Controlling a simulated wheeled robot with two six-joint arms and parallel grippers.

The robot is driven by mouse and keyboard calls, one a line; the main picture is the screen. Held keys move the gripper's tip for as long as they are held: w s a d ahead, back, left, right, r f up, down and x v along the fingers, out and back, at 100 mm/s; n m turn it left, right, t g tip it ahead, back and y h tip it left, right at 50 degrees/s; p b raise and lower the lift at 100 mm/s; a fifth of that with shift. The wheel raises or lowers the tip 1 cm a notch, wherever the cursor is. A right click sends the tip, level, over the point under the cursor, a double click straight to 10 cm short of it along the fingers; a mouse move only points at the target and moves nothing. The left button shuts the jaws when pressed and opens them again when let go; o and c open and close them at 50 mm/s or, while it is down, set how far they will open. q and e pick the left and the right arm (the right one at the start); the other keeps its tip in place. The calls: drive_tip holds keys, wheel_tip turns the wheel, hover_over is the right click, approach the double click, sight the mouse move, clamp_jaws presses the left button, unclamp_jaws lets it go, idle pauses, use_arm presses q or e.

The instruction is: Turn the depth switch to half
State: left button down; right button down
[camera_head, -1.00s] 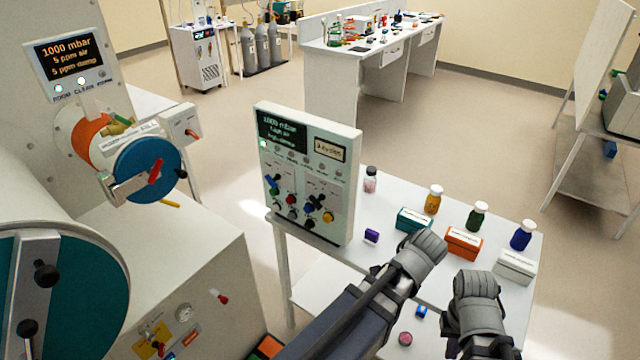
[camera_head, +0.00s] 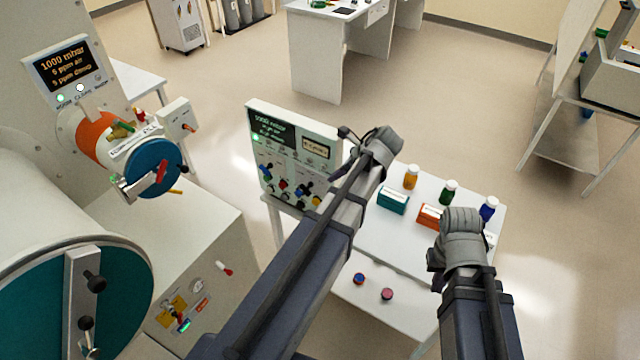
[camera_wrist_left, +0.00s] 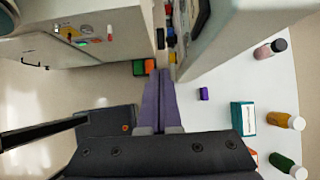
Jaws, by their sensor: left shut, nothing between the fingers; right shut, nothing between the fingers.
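The upright control panel (camera_head: 318,130) stands on the white table, its face carrying a dark display, a labelled window and several coloured knobs (camera_head: 283,185). I cannot tell which is the depth switch; the labels are too small. In the left wrist view, the knobs (camera_wrist_left: 171,40) show nearly edge-on along the panel. My left gripper (camera_wrist_left: 160,75) is shut and empty, its purple fingers just below the knobs in that picture; contact is unclear. In the head view, my left arm covers the panel's lower right. My right gripper (camera_head: 437,280) is shut and empty, over the table's front right.
The teal box (camera_head: 393,201), orange box (camera_head: 430,215) and several capped bottles stand on the table. A small purple block (camera_wrist_left: 204,94) lies beside the panel. The glovebox with its orange-and-blue port (camera_head: 152,168) stands at left. Two small jars (camera_head: 387,294) sit on the lower shelf.

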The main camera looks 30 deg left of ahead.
use_arm(q)
drive_tip(key=b, duration=1)
approach(309, 195)
drive_tip(key=x, duration=0.5)
drive_tip(key=shift+w+a+f, duration=0.1)
drive_tip(key=shift+a+f, duration=0.05)
drive_tip(key=shift+b+x, duration=0.35)
drive_tip(key=shift+x, duration=0.4)
drive_tip(key=shift+a, duration=0.1)
drive_tip(key=shift+f+b, duration=0.2)
drive_tip(key=shift+b, duration=0.15)
drive_tip(key=shift+f+y+b, duration=0.85)
drive_tip(key=shift+y+b, duration=0.55)
drive_tip(key=shift+b, duration=1.15)
drive_tip(key=shift+r, duration=0.15)
